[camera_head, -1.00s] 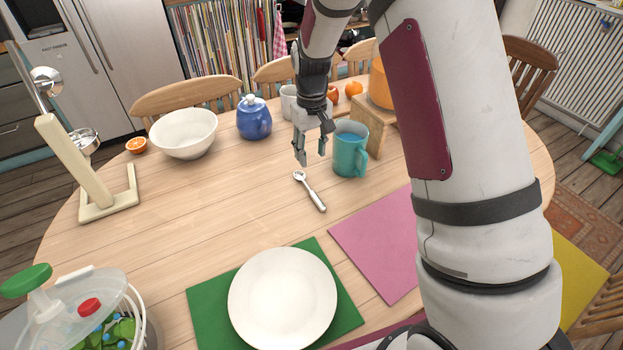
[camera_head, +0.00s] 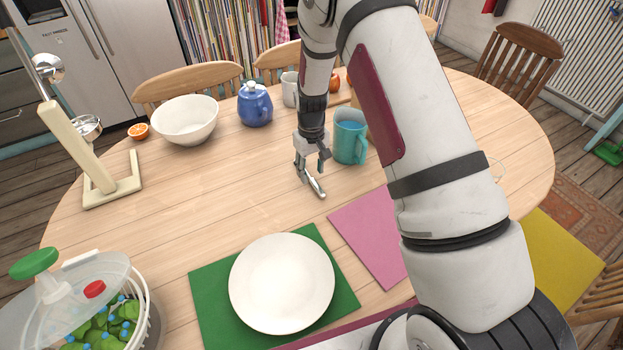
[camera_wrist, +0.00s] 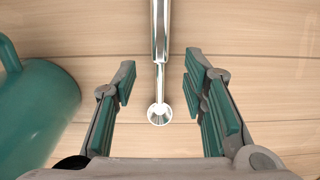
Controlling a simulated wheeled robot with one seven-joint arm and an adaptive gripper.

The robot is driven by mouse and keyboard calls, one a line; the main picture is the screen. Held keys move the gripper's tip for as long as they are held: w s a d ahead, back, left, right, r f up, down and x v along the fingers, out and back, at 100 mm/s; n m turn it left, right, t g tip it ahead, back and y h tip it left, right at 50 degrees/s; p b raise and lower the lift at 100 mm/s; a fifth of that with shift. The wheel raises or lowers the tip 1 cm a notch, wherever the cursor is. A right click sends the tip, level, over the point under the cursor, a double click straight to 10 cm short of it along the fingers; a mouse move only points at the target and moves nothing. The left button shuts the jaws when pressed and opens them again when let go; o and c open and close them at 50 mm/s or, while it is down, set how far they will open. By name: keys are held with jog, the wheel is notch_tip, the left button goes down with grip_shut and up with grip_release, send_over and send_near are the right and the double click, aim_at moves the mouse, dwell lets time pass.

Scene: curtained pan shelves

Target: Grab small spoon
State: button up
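The small spoon (camera_head: 318,188) is silver and lies on the wooden table, partly hidden by my gripper in the head view. In the wrist view the spoon (camera_wrist: 160,45) runs from the top edge to its rounded end, between my fingers. My gripper (camera_head: 309,178) is low over the spoon. In the wrist view my gripper (camera_wrist: 162,85) is open, with green-padded fingers on either side of the spoon, apart from it.
A teal mug (camera_head: 349,140) stands close to the right of my gripper; it also fills the left of the wrist view (camera_wrist: 38,110). A white plate (camera_head: 282,283) lies in front on a green mat (camera_head: 210,305).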

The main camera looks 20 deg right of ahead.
aim_at(310, 177)
jog(key=shift+f, duration=1.15)
grip_shut()
